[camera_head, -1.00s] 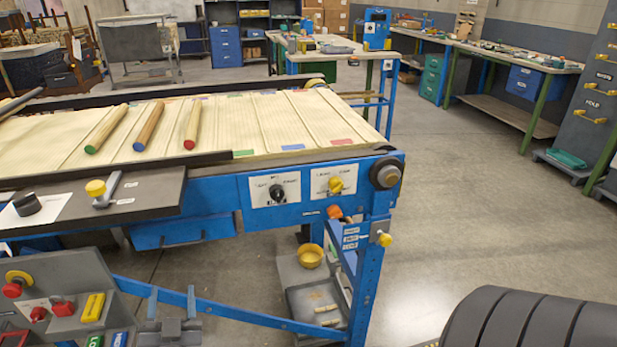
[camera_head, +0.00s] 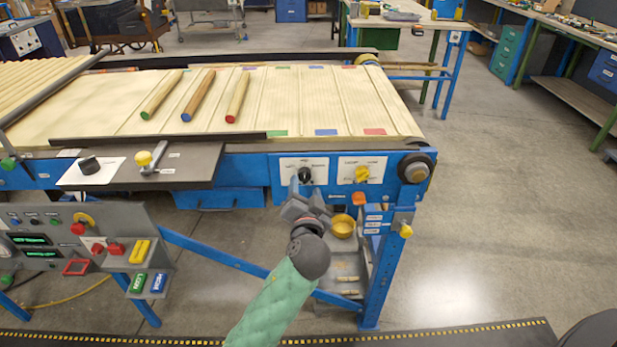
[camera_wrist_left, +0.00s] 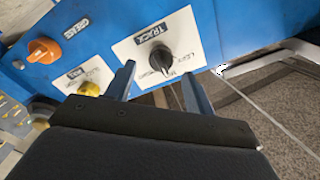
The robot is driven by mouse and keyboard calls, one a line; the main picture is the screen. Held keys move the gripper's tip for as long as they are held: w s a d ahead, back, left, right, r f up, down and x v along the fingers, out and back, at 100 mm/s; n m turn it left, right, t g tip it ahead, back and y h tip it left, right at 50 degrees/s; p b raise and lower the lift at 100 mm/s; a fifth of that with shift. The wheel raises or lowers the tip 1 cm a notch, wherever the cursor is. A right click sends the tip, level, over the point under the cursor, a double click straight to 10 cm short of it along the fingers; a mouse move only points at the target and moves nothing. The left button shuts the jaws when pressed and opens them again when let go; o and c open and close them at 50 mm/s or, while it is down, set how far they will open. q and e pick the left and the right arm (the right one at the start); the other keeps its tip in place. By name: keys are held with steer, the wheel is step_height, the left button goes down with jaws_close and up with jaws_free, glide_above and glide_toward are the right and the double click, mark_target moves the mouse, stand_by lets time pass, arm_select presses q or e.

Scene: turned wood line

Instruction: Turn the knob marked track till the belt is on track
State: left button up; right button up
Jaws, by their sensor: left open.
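The black knob (camera_head: 305,174) sits on a white plate on the blue frame below the conveyor. In the left wrist view the black knob (camera_wrist_left: 161,60) is close, and its plate label reads TRACK, upside down. My left gripper (camera_head: 308,188) is open in front of the knob. In the wrist view its fingers (camera_wrist_left: 158,75) stand to either side of the knob's near edge; I cannot tell whether they touch it. The cream belt (camera_head: 290,100) carries three wooden rods with green, blue and red ends. My right gripper is not in view.
A yellow knob (camera_head: 362,174) on its own plate is right of the black one. A control panel (camera_head: 75,245) is at left. Floor at right is clear.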

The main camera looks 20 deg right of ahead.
mark_target(305, 180)
arm_select(q)
steer(key=shift+p+x, duration=0.3)
steer(key=shift+x, duration=1.75)
steer(key=c, duration=1)
